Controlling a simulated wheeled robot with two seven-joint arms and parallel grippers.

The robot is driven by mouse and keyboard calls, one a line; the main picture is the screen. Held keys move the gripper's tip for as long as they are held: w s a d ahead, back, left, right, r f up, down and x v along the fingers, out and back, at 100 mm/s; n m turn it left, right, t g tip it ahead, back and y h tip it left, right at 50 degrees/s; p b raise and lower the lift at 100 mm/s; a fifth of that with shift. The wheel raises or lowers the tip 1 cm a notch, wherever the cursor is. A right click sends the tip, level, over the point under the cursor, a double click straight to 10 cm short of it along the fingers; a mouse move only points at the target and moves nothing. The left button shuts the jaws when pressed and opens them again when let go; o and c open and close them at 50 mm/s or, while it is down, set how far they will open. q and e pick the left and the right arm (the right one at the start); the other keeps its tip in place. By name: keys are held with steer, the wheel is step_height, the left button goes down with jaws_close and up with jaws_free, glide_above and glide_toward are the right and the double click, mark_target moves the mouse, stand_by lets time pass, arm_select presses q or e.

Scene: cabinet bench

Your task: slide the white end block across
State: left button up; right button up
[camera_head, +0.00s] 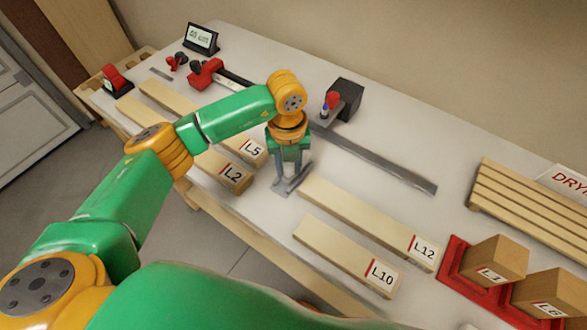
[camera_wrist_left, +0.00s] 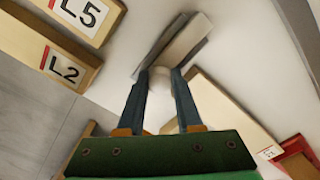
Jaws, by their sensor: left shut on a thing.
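My left gripper (camera_head: 284,184) points down at the bench, in the gap between the boards on the left and those on the right. It is shut on a small pale block, which I take for the white end block (camera_wrist_left: 187,42). My right gripper is not in view.
Boards L5 (camera_head: 252,150) and L2 (camera_head: 234,179) lie left of the gripper; L12 (camera_head: 385,233) and L10 (camera_head: 345,258) lie right. A dark metal rail (camera_head: 385,168) runs behind. A red tray (camera_head: 452,269) holds wooden blocks. A small display (camera_head: 201,39) stands at the back left.

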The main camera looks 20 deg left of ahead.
mark_target(305, 156)
arm_select(q)
steer(key=shift+w+d+f+b, duration=0.1)
steer(key=shift+w+d+b, duration=0.2)
steer(key=shift+w+b, duration=0.45)
steer(key=shift+w+d+r+b, duration=0.1)
steer(key=shift+w+d+b, duration=0.2)
steer(key=shift+w+b, duration=0.45)
steer(key=shift+w+d+f+b, duration=0.1)
steer(key=shift+w+d+b, duration=0.2)
steer(key=shift+w+b, duration=0.45)
steer(key=shift+w, duration=0.4)
steer(key=shift+w+d, duration=0.25)
steer(key=shift+w, duration=0.3)
steer(key=o, duration=1.2)
steer(key=shift+c, duration=0.2)
step_height(305, 156, up, 9)
steer(key=p, duration=0.7)
